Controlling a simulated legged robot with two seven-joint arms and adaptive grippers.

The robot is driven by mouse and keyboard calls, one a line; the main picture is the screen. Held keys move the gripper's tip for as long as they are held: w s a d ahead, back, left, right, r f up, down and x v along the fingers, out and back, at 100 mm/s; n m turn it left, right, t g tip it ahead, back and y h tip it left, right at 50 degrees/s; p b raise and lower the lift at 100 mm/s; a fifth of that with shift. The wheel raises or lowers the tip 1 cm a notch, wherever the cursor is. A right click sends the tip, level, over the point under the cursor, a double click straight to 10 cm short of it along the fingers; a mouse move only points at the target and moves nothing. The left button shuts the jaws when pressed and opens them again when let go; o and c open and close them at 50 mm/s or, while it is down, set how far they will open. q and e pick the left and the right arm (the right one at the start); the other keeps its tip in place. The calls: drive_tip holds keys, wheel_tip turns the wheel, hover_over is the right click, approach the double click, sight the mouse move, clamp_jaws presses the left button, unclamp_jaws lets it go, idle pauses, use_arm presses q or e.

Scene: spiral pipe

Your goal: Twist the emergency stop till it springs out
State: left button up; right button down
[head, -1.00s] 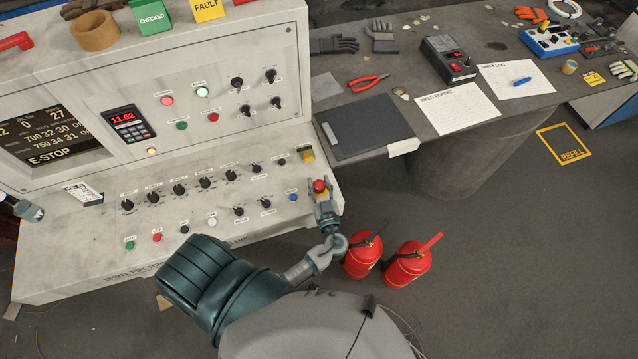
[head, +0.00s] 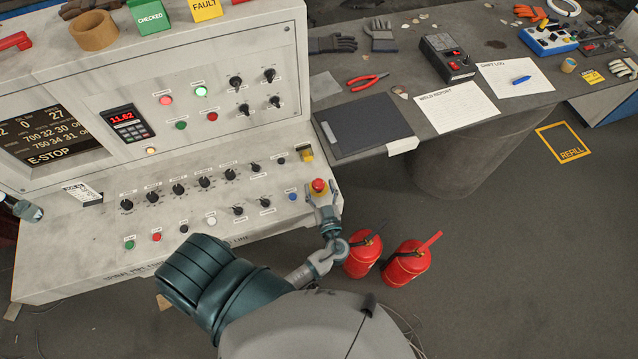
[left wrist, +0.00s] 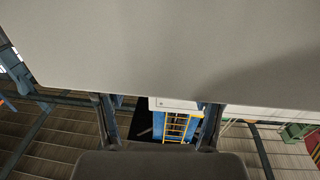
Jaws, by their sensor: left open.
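The emergency stop (head: 318,185) is a red mushroom button on a yellow base at the right end of the console's sloping panel. My left gripper (head: 322,197) is open just in front of the button, on the near side. Its fingers point at the button, one to each side of the yellow base; I cannot tell whether they touch it. In the left wrist view, the two fingers (left wrist: 160,115) stand wide apart with nothing between them, and the button does not show there. My right gripper is not in view.
The grey console (head: 75,235) carries several knobs and small buttons left of the stop. Its screen (head: 45,140) reads E-STOP. Two red fire extinguishers (head: 363,257) (head: 407,263) stand close by my left wrist. A workbench (head: 455,115) lies beyond; the floor at right is clear.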

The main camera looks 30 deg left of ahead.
use_arm(q)
drive_tip(key=v, duration=1)
drive_tip(key=shift+s+d, duration=0.15)
